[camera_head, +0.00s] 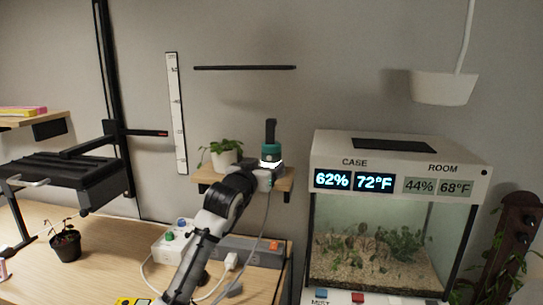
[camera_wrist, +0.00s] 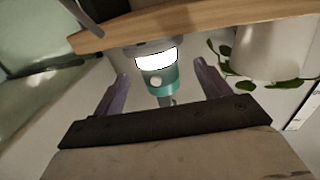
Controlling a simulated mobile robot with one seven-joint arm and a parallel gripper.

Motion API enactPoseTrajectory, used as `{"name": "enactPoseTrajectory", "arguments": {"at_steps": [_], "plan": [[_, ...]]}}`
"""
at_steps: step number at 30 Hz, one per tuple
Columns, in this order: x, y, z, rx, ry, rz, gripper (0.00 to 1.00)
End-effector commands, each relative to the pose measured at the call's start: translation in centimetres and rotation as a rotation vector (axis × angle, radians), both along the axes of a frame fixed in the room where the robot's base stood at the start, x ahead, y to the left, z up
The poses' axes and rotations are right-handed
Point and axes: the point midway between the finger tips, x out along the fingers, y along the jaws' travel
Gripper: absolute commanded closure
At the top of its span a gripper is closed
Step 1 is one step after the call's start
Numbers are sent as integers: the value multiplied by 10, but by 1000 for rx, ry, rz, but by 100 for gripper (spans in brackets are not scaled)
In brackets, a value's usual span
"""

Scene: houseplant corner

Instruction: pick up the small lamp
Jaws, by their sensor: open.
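The small lamp (camera_head: 271,152) is teal with a glowing white band below and a dark upright part on top. It stands at the right end of a small wooden wall shelf (camera_head: 287,184). In the wrist view, which looks upside down, the lamp (camera_wrist: 161,80) shows its lit band toward the shelf (camera_wrist: 200,27). My gripper (camera_wrist: 161,69) is open, with one finger on each side of the lamp and a visible gap on both sides. In the head view my arm reaches up to the shelf and its end covers part of the shelf's front; the fingers are not clear there.
A white potted plant (camera_head: 225,160) stands left of the lamp on the shelf; its leaves (camera_wrist: 240,70) hang near one finger in the wrist view. A terrarium case (camera_head: 400,150) stands close on the right. A power strip (camera_head: 240,246) and cables lie on the desk below.

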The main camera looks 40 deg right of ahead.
Motion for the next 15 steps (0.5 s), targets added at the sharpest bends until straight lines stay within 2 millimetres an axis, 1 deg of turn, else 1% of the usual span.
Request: {"name": "enactPoseTrajectory", "arguments": {"at_steps": [5, 10, 15], "plan": [[5, -11, 3, 1, -1, -1, 25], [16, -35, 11, 2, -2, 0, 25], [25, -49, 8, 0, -1, 1, 25]]}}
